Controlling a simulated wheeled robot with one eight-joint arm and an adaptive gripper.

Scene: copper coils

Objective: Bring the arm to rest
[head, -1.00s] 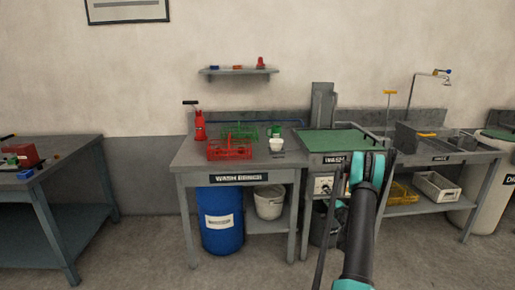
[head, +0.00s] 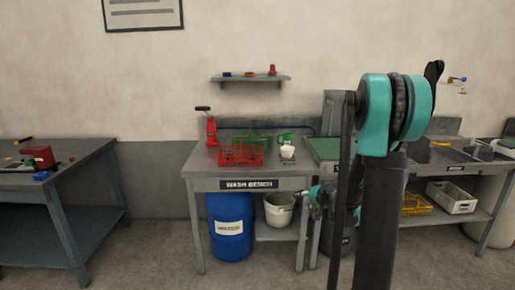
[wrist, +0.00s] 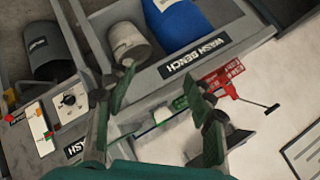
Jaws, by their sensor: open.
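A smaller teal and dark part of my arm (head: 322,196) shows low, in front of the bench's right legs. In the wrist view my gripper (wrist: 160,78) has its two dark green fingers spread apart, with nothing between them. The wrist picture is strongly tilted. Beyond the fingers lie the wash bench's front edge and label.
A blue drum (head: 230,225) and a bucket (head: 279,211) stand below. Another table (head: 75,165) is at left; open floor lies between.

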